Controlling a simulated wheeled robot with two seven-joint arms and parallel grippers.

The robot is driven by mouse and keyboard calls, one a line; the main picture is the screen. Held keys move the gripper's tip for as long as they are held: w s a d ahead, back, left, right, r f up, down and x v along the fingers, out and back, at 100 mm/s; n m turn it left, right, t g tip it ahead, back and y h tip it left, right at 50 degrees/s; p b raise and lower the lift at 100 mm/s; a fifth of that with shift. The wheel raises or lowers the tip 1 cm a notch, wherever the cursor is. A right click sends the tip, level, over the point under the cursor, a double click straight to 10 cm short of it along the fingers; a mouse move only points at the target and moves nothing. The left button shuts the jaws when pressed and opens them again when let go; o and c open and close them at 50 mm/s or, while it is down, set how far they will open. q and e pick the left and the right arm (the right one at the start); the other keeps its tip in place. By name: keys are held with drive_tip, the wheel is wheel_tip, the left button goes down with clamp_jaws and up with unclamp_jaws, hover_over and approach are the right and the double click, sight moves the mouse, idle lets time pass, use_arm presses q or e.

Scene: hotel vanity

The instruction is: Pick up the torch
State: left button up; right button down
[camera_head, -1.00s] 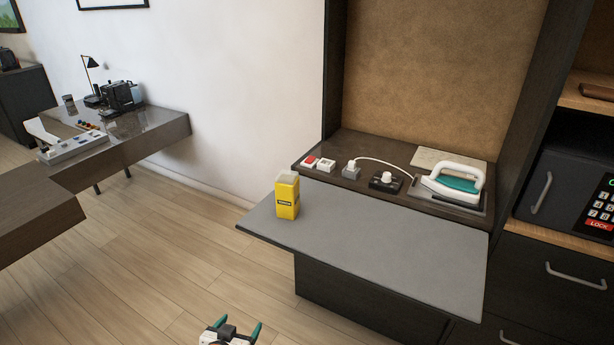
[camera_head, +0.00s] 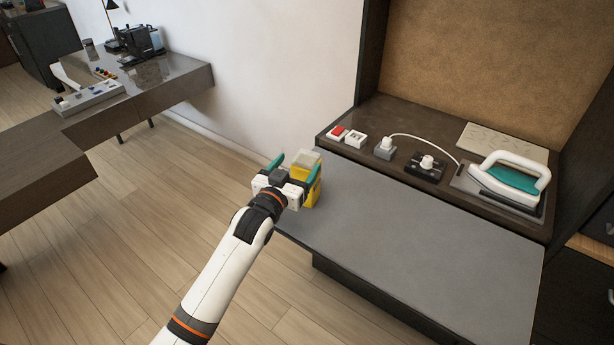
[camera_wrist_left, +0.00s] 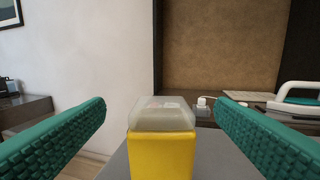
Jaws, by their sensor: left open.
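The torch, a yellow block with a clear greyish top (camera_head: 306,168), stands upright at the left end of the grey board. My left gripper (camera_head: 294,172) is open in front of it and partly hides its lower part in the head view. In the left wrist view the torch (camera_wrist_left: 161,150) lies between the two teal fingers, low and central, with a gap on each side. The fingers do not touch it there. The right gripper is not in view.
The grey board (camera_head: 430,235) is otherwise bare. Behind it a dark shelf carries a white and teal iron (camera_head: 512,182), a black switch box (camera_head: 426,166), a plug (camera_head: 385,148) and a red switch (camera_head: 338,133). A desk (camera_head: 165,90) stands at the far left.

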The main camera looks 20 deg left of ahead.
sight(301, 165)
use_arm(q)
drive_tip(key=shift+w+d+f+p, duration=0.15)
drive_tip(key=shift+w+f+p, duration=0.05)
drive_tip(key=shift+w, duration=0.75)
drive_tip(key=shift+w+d+f+p, duration=0.15)
drive_tip(key=shift+w+d+p, duration=0.05)
drive_tip(key=shift+w, duration=0.75)
drive_tip(key=shift+w+d+f+p, duration=0.15)
drive_tip(key=shift+w+f+p, duration=0.05)
drive_tip(key=shift+w, duration=0.75)
drive_tip(key=shift+c, duration=0.4)
drive_tip(key=shift+r, duration=0.1)
drive_tip(key=c, duration=1.5)
